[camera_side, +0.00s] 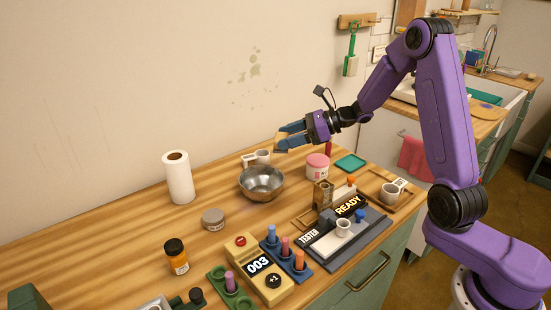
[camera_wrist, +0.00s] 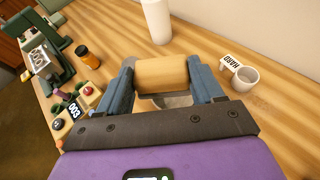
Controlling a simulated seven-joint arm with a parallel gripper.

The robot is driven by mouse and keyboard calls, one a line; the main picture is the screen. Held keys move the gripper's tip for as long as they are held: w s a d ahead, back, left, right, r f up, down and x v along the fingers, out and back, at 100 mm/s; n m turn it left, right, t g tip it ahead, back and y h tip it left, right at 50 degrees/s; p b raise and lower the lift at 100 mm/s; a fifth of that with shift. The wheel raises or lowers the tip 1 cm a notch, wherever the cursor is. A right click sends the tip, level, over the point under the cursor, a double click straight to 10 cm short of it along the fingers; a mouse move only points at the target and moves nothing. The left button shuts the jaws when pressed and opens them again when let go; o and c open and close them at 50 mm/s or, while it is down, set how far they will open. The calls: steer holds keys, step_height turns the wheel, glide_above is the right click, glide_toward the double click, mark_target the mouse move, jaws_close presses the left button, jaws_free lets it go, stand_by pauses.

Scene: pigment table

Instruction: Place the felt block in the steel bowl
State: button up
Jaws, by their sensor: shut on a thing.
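The felt block is a tan block (camera_wrist: 162,73) held between the two blue fingers of my gripper (camera_wrist: 165,79). In the side view the block (camera_side: 279,146) shows as a small tan edge at the fingertips of my gripper (camera_side: 285,138). My gripper is shut on it and holds it in the air above the table. The steel bowl (camera_side: 262,194) stands upright on the table below the gripper in the side view, and its inside looks empty from there. In the wrist view the bowl (camera_wrist: 176,102) is mostly hidden behind the block and gripper.
A white mug (camera_side: 263,155) with a tag stands just behind the bowl. A paper roll (camera_side: 178,178) stands to the left, a grey tin (camera_side: 213,219) in front, and a pink-lidded jar (camera_side: 317,168) to the right. A tester station (camera_side: 345,238) sits front right.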

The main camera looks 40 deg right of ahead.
mark_target(277, 148)
steer(key=w+f, duration=0.5)
steer(key=f, duration=0.4)
steer(key=shift+w, duration=0.15)
steer(key=shift+a+f, duration=0.1)
steer(key=shift+f, duration=0.55)
steer(key=o, duration=1.1)
steer(key=shift+r, duration=0.15)
